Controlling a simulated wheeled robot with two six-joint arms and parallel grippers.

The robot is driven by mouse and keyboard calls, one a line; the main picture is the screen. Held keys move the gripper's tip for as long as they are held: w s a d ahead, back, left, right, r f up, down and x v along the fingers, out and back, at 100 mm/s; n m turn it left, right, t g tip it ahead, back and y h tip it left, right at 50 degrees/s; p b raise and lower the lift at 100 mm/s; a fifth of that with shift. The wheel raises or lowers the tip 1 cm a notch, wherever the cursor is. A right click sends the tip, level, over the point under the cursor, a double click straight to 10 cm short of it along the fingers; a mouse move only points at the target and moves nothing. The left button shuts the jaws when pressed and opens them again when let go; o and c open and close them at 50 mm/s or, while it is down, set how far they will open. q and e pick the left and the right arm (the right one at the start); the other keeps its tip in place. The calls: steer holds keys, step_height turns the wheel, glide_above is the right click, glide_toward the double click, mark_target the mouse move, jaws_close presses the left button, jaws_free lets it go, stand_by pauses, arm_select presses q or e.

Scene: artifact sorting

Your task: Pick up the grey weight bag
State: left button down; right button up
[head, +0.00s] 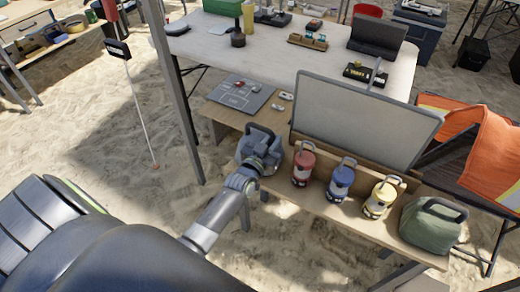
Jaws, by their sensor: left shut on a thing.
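The grey weight bag (243,147) is at the left end of the low wooden bench (328,212), with its dark handle arching over the top. My left arm reaches to it from the lower left. My left gripper (264,155) is shut on the grey weight bag, near the handle. The gripper hides part of the bag, and I cannot tell whether the bag touches the bench. My right gripper is not in view.
A green bag (430,226) sits at the bench's right end. A grey board (365,118) rises behind them. A tent pole (173,90) stands to the left.

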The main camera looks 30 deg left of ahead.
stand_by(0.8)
arm_select(q)
steer(key=shift+w+r, duration=0.1)
steer(key=shift+r, duration=0.25)
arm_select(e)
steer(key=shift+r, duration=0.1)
